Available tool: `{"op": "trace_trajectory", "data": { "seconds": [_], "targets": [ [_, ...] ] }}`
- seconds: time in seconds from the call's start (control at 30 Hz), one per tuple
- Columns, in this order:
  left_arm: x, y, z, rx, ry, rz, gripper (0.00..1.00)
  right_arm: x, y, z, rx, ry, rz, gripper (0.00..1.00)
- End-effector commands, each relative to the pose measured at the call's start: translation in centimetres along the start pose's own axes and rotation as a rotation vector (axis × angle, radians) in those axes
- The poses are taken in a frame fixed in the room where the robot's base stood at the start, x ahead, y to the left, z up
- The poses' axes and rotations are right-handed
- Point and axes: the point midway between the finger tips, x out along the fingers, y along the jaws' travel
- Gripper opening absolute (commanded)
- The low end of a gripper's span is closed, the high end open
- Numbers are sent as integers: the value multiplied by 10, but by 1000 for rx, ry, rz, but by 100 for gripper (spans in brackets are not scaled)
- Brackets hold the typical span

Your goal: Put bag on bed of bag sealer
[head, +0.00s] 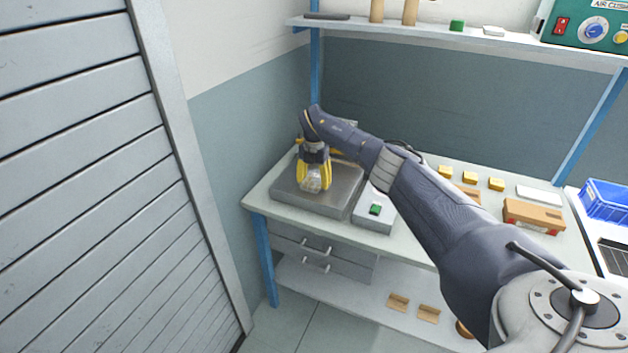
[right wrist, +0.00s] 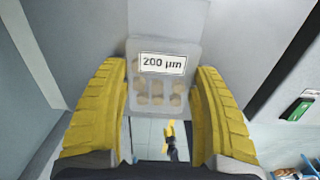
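The bag (head: 312,184) is small and clear, with tan pieces inside. In the right wrist view the bag (right wrist: 158,92) shows a "200 µm" label and sits between the yellow fingers. My right gripper (head: 313,180) points down and appears shut on the bag's sides. It is over the grey bed of the bag sealer (head: 287,193); whether the bag touches the bed I cannot tell. The sealer's light control box with a green switch (head: 375,209) is to the right. My arm hides part of the sealer's back. A small yellow-and-dark shape, probably my left gripper (right wrist: 170,134), shows far below.
Several yellow blocks (head: 469,178), a brown box (head: 533,214) and a white block (head: 539,195) lie on the bench to the right. A blue crate (head: 606,201) is beyond. A shelf (head: 450,41) runs above, and a slatted grey shutter (head: 90,180) stands at the left.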

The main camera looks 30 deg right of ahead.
Motion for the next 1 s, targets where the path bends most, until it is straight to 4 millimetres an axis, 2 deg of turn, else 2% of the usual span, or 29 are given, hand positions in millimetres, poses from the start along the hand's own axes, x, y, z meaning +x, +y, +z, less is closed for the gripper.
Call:
{"op": "trace_trajectory", "data": {
  "seconds": [0.03, 0.17, 0.4, 0.53, 0.67, 1.0],
  "targets": [
    [0, 0, 0, 0, 0, 0, 44, 0, 0, 0, 0, 0, 0, 71],
    [0, 0, 0, 0, 0, 0, 44, 0, 0, 0, 0, 0, 0, 85],
    [0, 0, 0, 0, 0, 0, 44, -1, 0, 0, 0, -1, 0, 85],
    [0, 0, 0, 0, 0, 0, 44, -8, 0, 1, 0, -2, 1, 85],
    [0, 0, 0, 0, 0, 0, 44, -26, 0, 2, 0, -4, 3, 85],
    [0, 0, 0, 0, 0, 0, 44, -85, 0, 1, 0, -2, 1, 85]
  ]
}}
